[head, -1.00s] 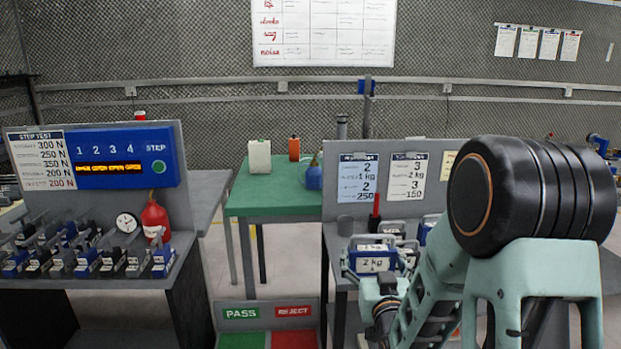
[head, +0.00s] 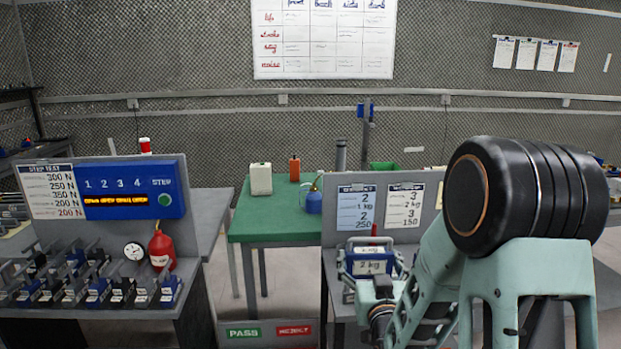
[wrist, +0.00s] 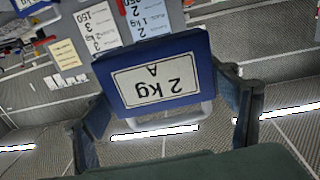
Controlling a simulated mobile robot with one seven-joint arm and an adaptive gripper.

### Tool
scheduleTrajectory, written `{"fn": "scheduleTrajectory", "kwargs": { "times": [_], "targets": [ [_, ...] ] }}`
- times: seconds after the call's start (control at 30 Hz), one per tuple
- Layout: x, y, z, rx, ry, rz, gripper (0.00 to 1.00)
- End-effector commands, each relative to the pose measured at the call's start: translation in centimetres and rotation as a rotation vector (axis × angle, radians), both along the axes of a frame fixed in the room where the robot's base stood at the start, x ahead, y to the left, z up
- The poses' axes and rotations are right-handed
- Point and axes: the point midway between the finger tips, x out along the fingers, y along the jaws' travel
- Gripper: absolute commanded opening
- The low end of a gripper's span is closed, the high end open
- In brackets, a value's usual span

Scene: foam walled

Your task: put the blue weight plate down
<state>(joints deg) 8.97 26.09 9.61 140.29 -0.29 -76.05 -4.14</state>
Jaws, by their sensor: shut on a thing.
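The blue weight plate (wrist: 153,75), with a white label reading "2 kg" and "A", is between the two fingers of my gripper (wrist: 165,92) in the wrist view, where its label shows upside down. My gripper is shut on it. In the head view the blue weight plate (head: 369,266) is held by my gripper (head: 374,276) in front of the right bench's grey panel.
The left bench holds rows of small blue and black weights (head: 95,288), a gauge (head: 134,252), a red bottle (head: 161,250) and a STEP display (head: 130,192). A green table (head: 270,222) stands mid-room. A PASS/REJECT sign (head: 270,333) is low in front. The right bench's panel (head: 335,238) carries cards.

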Motion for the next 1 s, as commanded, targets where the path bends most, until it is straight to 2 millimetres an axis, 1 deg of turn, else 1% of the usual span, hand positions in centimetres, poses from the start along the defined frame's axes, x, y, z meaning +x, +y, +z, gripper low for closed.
{"fn": "scheduleTrajectory", "kwargs": {
  "times": [0.03,0.5,0.73,1.0],
  "targets": [
    [0.2,0.0,2.4,-0.001,-0.019,0.0,0.21],
    [0.2,0.1,9.3,0.0,-0.019,0.001,0.21],
    [0.2,0.1,11.2,0.0,-0.018,0.001,0.21],
    [0.2,0.0,11.8,-0.001,-0.018,0.001,0.21]
  ]
}}
